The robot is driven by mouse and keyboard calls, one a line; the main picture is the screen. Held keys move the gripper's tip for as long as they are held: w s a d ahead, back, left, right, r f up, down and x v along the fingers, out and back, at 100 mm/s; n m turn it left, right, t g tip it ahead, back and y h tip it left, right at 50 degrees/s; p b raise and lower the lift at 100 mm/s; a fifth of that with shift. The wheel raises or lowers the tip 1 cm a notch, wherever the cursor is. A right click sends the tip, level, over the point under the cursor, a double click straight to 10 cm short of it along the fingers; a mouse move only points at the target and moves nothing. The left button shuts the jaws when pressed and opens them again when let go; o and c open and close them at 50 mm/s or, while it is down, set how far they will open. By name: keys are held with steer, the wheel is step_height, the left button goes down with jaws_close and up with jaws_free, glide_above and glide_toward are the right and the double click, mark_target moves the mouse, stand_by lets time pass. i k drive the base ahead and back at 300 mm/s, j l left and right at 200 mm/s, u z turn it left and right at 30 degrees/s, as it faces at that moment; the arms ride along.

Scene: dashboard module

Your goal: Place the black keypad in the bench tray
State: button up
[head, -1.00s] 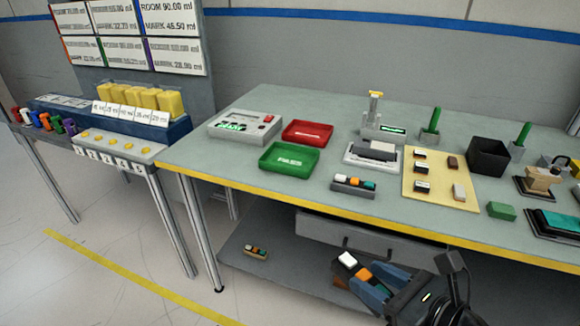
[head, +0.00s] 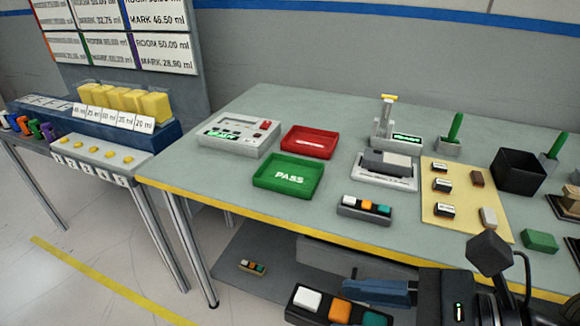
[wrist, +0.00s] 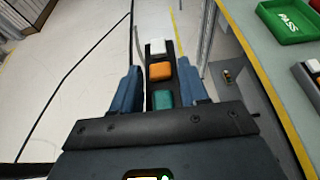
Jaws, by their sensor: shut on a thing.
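A black keypad (head: 338,309) with white, orange and teal buttons is in my gripper, low in front of the bench. In the wrist view the keypad (wrist: 160,71) lies lengthwise between the two blue fingers of my gripper (wrist: 160,80), which are shut on it. The head view cuts off its lower end. Two trays lie on the bench: a green tray marked PASS (head: 264,178) and a red tray (head: 309,132) behind it. Both look empty. The green tray also shows at the top right of the wrist view (wrist: 262,14), apart from my gripper.
A similar keypad (head: 364,207) lies on the bench right of the green tray, and another (head: 252,267) on the shelf below. A grey tester (head: 238,134) stands left of the trays. The yellow bench edge (head: 230,214) lies between my gripper and the trays.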

mark_target(289, 178)
steer(key=i, duration=1.05)
